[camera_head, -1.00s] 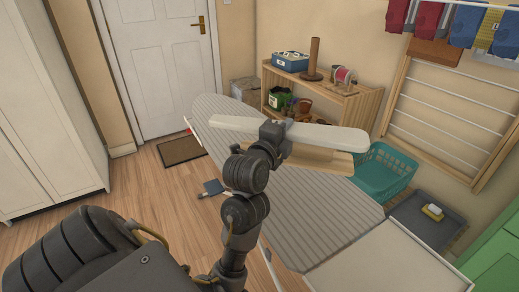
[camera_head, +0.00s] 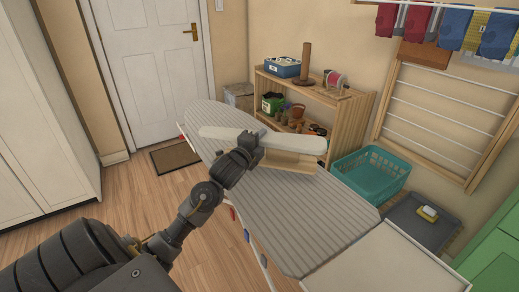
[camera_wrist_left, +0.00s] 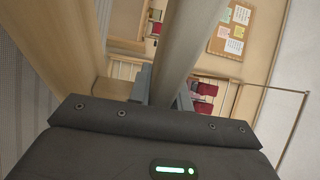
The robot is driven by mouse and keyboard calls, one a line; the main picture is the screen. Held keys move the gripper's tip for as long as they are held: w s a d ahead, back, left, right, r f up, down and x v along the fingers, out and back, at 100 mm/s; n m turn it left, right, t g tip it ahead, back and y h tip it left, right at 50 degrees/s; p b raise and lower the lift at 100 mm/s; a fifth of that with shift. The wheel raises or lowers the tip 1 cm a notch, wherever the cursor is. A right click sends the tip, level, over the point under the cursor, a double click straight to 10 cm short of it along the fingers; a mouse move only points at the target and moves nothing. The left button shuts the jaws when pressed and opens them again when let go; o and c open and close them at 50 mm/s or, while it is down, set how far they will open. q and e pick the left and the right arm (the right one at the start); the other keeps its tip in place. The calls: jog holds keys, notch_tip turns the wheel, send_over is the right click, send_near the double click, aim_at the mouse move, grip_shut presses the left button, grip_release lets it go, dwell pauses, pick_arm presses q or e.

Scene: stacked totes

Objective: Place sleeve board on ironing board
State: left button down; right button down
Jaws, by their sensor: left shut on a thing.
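The sleeve board (camera_head: 303,143) has a long pale padded top above a wooden base (camera_head: 292,161). My left gripper (camera_head: 257,140) is shut on the padded top near its middle. In the left wrist view the sleeve board (camera_wrist_left: 186,45) runs up between the fingers. The sleeve board is over the far half of the grey striped ironing board (camera_head: 315,215), lying roughly across it. The base is close to the ironing board's surface; I cannot tell whether it touches. My arm hides part of the ironing board's left edge. My right gripper is not in view.
A wooden shelf (camera_head: 350,105) with a blue box (camera_head: 282,67), a peg and a spool stands behind the ironing board. A teal basket (camera_head: 372,175) is at its right. The near part of the ironing board is clear. A white panel (camera_head: 385,262) adjoins its near end.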

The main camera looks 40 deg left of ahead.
pick_arm(q)
jog(key=shift+w+a+f, duration=0.15)
jog(key=shift+a+f, duration=0.2)
notch_tip(320, 180, down, 2)
jog(key=shift+a+f+b, duration=0.1)
jog(key=shift+f+b, duration=0.1)
jog(key=shift+b, duration=0.15)
jog(key=shift+f, duration=0.5)
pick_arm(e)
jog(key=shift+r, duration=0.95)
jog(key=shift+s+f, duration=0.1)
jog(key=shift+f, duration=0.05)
pick_arm(q)
jog(key=c, duration=1.3)
grip_release()
jog(key=shift+f, duration=0.15)
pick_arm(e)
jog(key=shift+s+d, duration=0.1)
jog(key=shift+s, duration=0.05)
